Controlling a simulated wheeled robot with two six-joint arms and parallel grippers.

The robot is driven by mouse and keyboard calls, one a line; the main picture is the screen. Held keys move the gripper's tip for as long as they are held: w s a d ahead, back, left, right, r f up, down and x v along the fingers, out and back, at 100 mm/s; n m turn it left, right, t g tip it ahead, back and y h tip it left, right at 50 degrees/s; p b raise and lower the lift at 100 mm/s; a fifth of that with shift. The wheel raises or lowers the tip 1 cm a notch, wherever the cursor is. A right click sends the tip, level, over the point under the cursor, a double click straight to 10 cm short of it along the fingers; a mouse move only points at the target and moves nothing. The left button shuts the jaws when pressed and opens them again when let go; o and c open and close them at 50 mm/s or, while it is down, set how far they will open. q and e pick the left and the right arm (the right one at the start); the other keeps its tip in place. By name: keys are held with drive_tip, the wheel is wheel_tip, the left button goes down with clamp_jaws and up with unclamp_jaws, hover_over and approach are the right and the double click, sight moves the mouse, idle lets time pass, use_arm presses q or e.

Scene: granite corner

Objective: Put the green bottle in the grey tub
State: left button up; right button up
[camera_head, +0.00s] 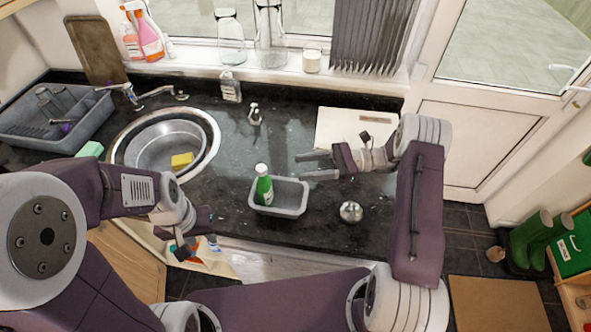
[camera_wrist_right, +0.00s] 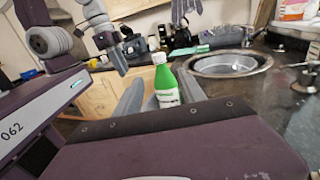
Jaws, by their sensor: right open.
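The green bottle (camera_head: 264,188) with a white cap stands upright inside the grey tub (camera_head: 294,211), toward its left end, in the head view. My right gripper (camera_head: 302,165) is open and empty, behind and to the right of the bottle, with its fingers pointing left and apart from it. In the right wrist view the green bottle (camera_wrist_right: 166,86) shows beyond and between the open fingers; its base is hidden there. My left gripper (camera_head: 187,245) hangs near the counter's front edge, left of the tub; its fingers are too small to read.
A round sink (camera_head: 213,137) with a yellow sponge (camera_head: 182,160) lies left of the tub. A metal ball-like object (camera_head: 351,211) sits right of it. A white board (camera_head: 335,118) and a soap dispenser (camera_head: 255,114) are behind. Dark counter between them is clear.

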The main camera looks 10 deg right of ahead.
drive_tip(key=s+n+g+h, duration=0.1)
drive_tip(key=s+a+f+n+h, duration=0.1)
drive_tip(key=s, duration=0.1)
drive_tip(key=s+a+g+h, duration=0.1)
drive_tip(key=shift+s+f+n+g+h, duration=0.15)
drive_tip(key=shift+s+n+g+h, duration=0.15)
drive_tip(key=shift+n, duration=0.1)
drive_tip(key=s+d+f+n+t+h, duration=0.1)
drive_tip(key=s+d+n+t+h, duration=0.2)
drive_tip(key=s+d+n+h, duration=0.6)
drive_tip(key=s+n+h, duration=0.1)
drive_tip(key=n+h, duration=0.4)
drive_tip(key=n, duration=0.1)
drive_tip(key=shift+s+d+f+t, duration=0.15)
drive_tip(key=shift+s+f+t, duration=0.15)
drive_tip(key=shift+f+t, duration=0.1)
drive_tip(key=shift+s, duration=0.15)
